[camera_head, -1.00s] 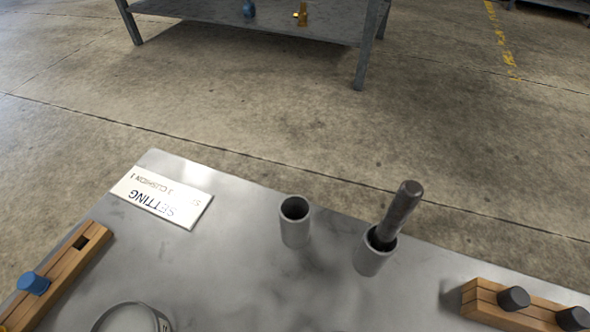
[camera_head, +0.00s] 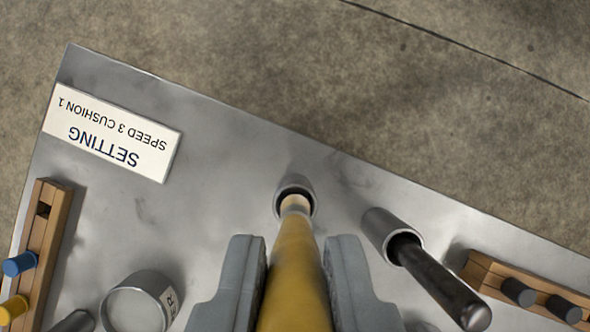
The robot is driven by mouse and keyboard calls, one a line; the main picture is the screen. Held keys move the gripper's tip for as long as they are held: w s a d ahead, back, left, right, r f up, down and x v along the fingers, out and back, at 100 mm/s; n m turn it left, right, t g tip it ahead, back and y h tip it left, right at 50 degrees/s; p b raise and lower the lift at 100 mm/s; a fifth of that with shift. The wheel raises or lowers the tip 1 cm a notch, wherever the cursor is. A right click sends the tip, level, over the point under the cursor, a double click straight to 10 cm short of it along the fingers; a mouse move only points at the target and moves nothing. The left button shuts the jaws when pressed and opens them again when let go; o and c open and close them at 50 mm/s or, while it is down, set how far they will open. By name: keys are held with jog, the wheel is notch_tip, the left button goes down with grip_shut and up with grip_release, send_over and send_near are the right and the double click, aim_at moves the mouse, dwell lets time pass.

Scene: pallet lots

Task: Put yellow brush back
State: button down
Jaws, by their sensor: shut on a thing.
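My gripper (camera_head: 297,262) is shut on the yellow brush (camera_head: 296,285), a tapering yellow piece at the bottom middle with a pale, narrow far end. That end overlaps the mouth of a grey metal cup (camera_head: 293,185); I cannot tell whether it is inside or above it. To the right, a second grey cup (camera_head: 378,222) holds a dark-handled tool (camera_head: 440,285) that leans toward the lower right.
On the grey metal table (camera_head: 225,150) lies a SETTING sign (camera_head: 112,133). A wooden block (camera_head: 50,230) with blue and yellow pegs is at left, another (camera_head: 482,272) with dark pegs at right. A round labelled container (camera_head: 135,305) stands at lower left.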

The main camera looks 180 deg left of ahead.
aim_at(295, 226)
notch_tip(295, 226, down, 9)
jog(key=shift+r, duration=0.1)
dwell(0.4)
jog(key=c, duration=1.3)
grip_release()
jog(key=shift+c, duration=0.2)
jog(key=v, duration=1.2)
